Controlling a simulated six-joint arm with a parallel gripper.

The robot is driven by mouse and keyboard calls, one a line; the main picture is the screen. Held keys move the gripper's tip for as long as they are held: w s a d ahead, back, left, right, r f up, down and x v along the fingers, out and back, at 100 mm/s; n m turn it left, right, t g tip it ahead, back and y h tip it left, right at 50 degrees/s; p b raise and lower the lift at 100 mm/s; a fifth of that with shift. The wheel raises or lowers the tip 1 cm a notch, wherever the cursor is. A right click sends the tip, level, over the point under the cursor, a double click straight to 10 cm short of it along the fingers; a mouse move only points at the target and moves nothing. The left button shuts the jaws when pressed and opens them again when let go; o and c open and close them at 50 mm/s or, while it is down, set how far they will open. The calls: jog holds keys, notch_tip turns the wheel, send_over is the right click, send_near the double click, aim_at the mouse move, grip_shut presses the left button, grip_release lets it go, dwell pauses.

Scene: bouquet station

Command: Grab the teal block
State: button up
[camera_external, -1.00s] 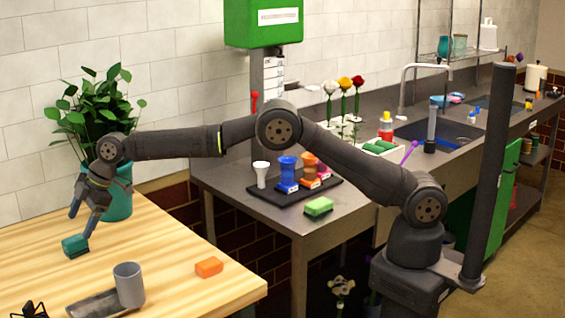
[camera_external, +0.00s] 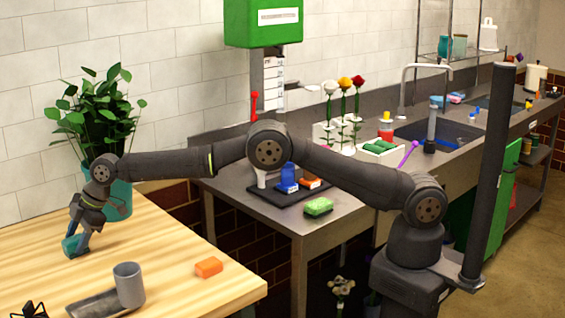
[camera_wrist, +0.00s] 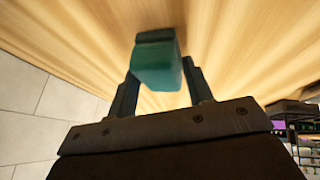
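The teal block (camera_external: 71,246) sits on the wooden table at the far left. In the wrist view the teal block (camera_wrist: 157,64) lies between the two fingers, and its far end reaches past the fingertips. My gripper (camera_external: 80,240) is low over the table, its fingers down at the block. In the wrist view my gripper (camera_wrist: 159,70) is open, with one finger on each side of the block and narrow gaps showing. Part of the block is hidden by the fingers in the external view.
A potted plant (camera_external: 117,200) stands just behind my gripper. A grey cup (camera_external: 129,284) on a tray (camera_external: 93,304) and an orange block (camera_external: 209,267) are nearer the table's front. The table between is clear.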

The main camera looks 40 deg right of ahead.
jog(key=c, duration=0.4)
